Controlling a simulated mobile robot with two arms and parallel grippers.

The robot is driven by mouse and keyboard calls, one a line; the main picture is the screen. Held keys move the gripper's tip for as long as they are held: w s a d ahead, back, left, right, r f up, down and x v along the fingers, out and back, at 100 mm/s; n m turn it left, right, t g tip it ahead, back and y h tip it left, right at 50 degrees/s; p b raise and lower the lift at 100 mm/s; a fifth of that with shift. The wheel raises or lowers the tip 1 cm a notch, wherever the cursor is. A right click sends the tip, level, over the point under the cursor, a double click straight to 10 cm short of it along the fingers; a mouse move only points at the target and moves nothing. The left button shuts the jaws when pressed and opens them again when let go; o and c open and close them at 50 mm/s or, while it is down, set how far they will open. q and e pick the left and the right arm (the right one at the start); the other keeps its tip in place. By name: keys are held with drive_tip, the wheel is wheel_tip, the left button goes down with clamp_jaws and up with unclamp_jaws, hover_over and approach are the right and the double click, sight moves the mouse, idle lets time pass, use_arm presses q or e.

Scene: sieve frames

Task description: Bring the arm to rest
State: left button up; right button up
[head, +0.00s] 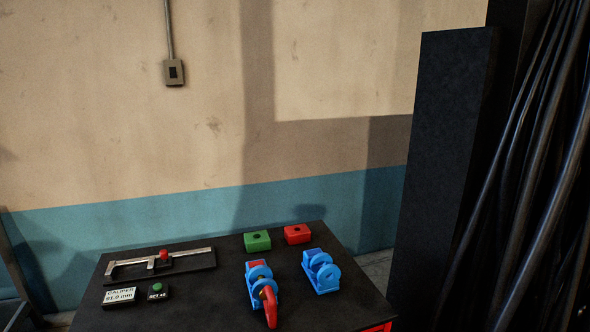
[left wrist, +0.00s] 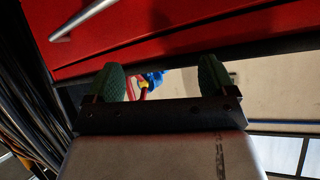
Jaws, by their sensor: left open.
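My left gripper (left wrist: 162,78) shows in the left wrist view with its two green fingers spread wide apart. I see nothing held between them. Neither arm shows in the head view. There, a blue fixture with a red lever (head: 258,272) stands on the dark bench top (head: 215,305), beside a second blue fixture (head: 321,271). My right gripper is in neither view.
A caliper (head: 135,264) lies on a black plate at the bench's left, behind a display (head: 120,296) and a green-button box (head: 157,292). Green (head: 257,241) and red (head: 297,234) blocks sit at the back. A red drawer front (left wrist: 190,35) is close to my left gripper.

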use_arm(q)
drive_tip(key=s+a+f+g, duration=0.2)
drive_tip(key=s+f+g, duration=0.2)
drive_tip(key=s, duration=0.5)
drive_tip(key=s+a+f+g, duration=0.3)
drive_tip(key=s+g, duration=0.2)
drive_tip(key=s, duration=0.3)
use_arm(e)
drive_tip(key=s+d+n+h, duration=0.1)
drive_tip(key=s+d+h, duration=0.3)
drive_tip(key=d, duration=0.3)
use_arm(q)
wheel_tip(320, 180, down, 30)
drive_tip(key=b, duration=0.4)
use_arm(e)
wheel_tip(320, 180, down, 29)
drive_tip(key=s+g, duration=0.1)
use_arm(q)
drive_tip(key=s+a+f+g+b, duration=0.2)
drive_tip(key=s+f, duration=1.4)
drive_tip(key=f, duration=0.2)
drive_tip(key=shift+s+f, duration=0.25)
drive_tip(key=shift+s, duration=0.15)
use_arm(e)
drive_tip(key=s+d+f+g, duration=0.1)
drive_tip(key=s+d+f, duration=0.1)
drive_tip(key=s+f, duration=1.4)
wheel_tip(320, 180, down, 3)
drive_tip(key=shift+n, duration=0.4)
